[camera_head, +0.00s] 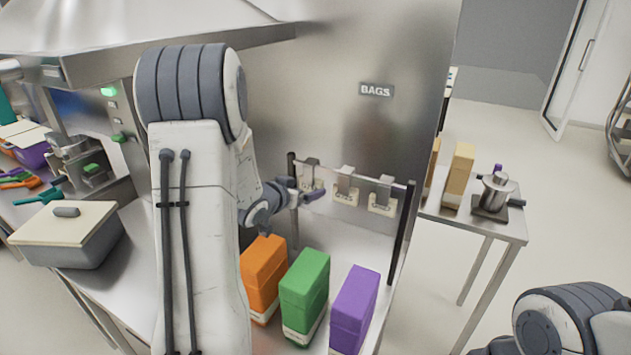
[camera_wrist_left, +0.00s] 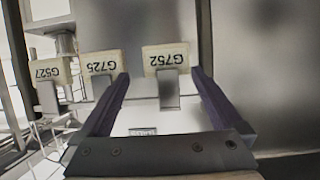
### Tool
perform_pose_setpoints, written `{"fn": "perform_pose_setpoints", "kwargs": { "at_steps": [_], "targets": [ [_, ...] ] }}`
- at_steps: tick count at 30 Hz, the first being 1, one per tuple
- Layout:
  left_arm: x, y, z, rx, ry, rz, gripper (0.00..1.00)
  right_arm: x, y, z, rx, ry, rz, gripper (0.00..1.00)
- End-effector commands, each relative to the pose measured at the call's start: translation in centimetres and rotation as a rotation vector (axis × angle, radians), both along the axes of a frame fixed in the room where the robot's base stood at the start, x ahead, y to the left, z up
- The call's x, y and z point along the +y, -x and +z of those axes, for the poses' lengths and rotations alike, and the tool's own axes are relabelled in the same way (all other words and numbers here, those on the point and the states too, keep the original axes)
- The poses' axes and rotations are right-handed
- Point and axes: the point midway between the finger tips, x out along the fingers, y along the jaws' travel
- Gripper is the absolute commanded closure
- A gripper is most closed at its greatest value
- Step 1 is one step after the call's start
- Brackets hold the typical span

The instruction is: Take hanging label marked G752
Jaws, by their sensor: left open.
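The hanging label marked G752 (camera_wrist_left: 165,57) appears upside down in the left wrist view, on a grey clip. In the head view it matches the leftmost label (camera_head: 313,184), partly hidden by my gripper. My left gripper (camera_head: 314,192) is open. In the left wrist view its purple fingers (camera_wrist_left: 160,78) stand on either side of the label and clip, with a gap visible on both sides. The label still hangs from the rack; contact is not visible. My right gripper is out of view; only part of that arm shows at lower right.
Labels G725 (camera_wrist_left: 101,66) and G527 (camera_wrist_left: 49,72) hang beside it on the rail. Orange (camera_head: 263,272), green (camera_head: 305,290) and purple (camera_head: 353,305) bags stand below the rack. A steel wall marked BAGS (camera_head: 376,90) rises behind. A dark post (camera_head: 402,235) ends the rack.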

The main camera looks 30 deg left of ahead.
Motion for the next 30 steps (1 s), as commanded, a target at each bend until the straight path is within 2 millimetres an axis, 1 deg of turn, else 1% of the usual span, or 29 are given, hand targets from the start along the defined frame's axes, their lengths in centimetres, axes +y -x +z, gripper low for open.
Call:
{"fn": "perform_pose_setpoints", "kwargs": {
  "at_steps": [1,3,8,13,15,18,26,27,29,30],
  "targets": [
    [0.5,-0.4,-0.2,0.002,0.001,0.007,0.00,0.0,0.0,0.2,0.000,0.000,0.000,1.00],
    [1.0,-0.8,-0.5,0.001,0.000,0.013,0.00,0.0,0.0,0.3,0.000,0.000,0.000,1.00],
    [1.2,-1.7,-0.9,0.002,0.000,0.016,0.00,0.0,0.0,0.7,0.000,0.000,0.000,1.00],
    [1.1,-3.9,-1.8,0.003,0.001,0.017,0.00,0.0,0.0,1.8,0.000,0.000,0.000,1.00],
    [1.2,-4.8,-2.2,0.002,0.000,0.016,0.00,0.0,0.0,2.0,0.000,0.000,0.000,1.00],
    [1.2,-5.6,-2.6,0.001,-0.001,0.017,0.00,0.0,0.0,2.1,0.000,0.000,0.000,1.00],
    [1.0,-5.9,-2.8,0.000,-0.001,0.015,0.00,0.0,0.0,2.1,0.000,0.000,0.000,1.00],
    [1.0,-5.9,-2.8,0.000,-0.002,0.014,0.15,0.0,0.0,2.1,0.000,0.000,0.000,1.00],
    [1.0,-5.9,-2.7,0.000,-0.002,0.014,0.38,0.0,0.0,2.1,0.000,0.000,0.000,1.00],
    [1.0,-5.9,-2.7,0.000,-0.001,0.014,0.54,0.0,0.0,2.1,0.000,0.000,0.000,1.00]
  ]
}}
